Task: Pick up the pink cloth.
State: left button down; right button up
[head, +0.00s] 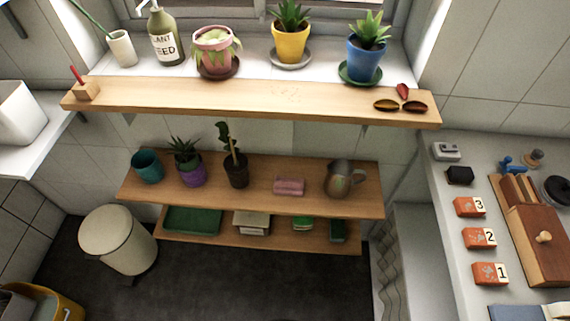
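A small pink folded item, which looks like the pink cloth (289,186), lies on the wooden middle shelf (262,204). It sits between a dark plant pot on its left and a metal pitcher on its right, with a gap on each side. Neither of my grippers shows in the head view.
The metal pitcher (338,179) and dark potted plant (235,172) flank the cloth. A wooden upper shelf (240,98) juts out above, below the potted plants on the sill. A lower shelf holds a green tray (193,220). A cream bin (118,240) stands left; the dark floor in front is clear.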

aim_at(283, 185)
jog(key=j+z, duration=0.2)
jog(key=z, duration=1.4)
jog(key=k+j+z, duration=0.2)
jog(key=k+j, duration=0.25)
jog(key=k, duration=0.2)
